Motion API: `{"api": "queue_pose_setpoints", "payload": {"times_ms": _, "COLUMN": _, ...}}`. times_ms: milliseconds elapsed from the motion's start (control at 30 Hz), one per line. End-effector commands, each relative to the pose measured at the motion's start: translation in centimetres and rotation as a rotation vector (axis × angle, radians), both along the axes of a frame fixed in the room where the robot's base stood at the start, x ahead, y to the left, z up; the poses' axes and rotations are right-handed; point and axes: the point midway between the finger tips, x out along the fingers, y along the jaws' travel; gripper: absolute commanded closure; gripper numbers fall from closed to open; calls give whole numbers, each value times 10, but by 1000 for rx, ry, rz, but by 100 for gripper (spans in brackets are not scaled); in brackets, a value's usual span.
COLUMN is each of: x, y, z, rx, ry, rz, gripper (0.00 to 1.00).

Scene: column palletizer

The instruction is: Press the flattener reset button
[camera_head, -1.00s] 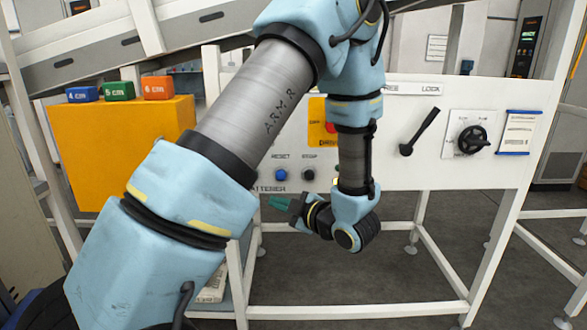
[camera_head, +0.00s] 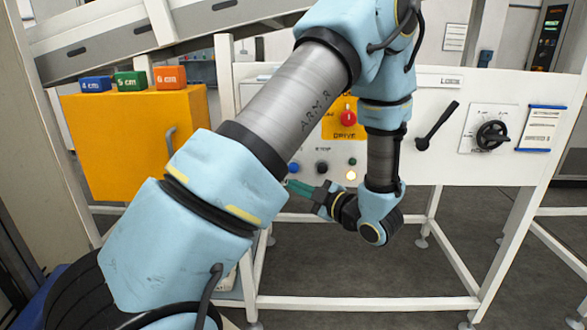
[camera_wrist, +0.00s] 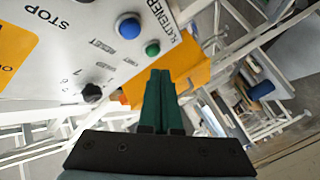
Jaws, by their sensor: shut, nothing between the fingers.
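The blue reset button (camera_head: 293,167) sits on the white panel, partly hidden by my arm in the head view. In the wrist view the blue button (camera_wrist: 128,26) is clear, beside the RESET lettering. My gripper (camera_head: 292,185) has green fingers pressed together and empty. In the head view the fingertips appear just below the blue button. In the wrist view my gripper (camera_wrist: 158,74) points upward, with the fingertips below and right of the blue button and apart from it in the picture. A smaller green button (camera_wrist: 152,48) lies between them. Depth to the panel is unclear.
The black stop button (camera_head: 322,168) is right of the blue one. A lit yellowish lamp (camera_head: 350,175), red knob (camera_head: 348,118), black lever (camera_head: 437,125) and handwheel (camera_head: 492,134) are also on the panel. A yellow cabinet (camera_head: 135,150) carrying coloured blocks stands left.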

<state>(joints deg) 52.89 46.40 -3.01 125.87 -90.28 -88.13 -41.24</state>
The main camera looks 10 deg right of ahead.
Motion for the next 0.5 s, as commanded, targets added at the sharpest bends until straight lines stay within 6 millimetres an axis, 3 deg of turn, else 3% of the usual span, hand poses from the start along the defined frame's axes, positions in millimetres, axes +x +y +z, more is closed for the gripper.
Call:
{"api": "queue_pose_setpoints", "payload": {"times_ms": 200, "x": 30, "y": -5, "z": 0, "rx": -1, "ry": -2, "rz": 2, "gripper": 100}}
{"api": "queue_pose_setpoints", "payload": {"times_ms": 500, "x": 50, "y": -9, "z": -1, "rx": 0, "ry": 1, "rz": 1, "gripper": 100}}
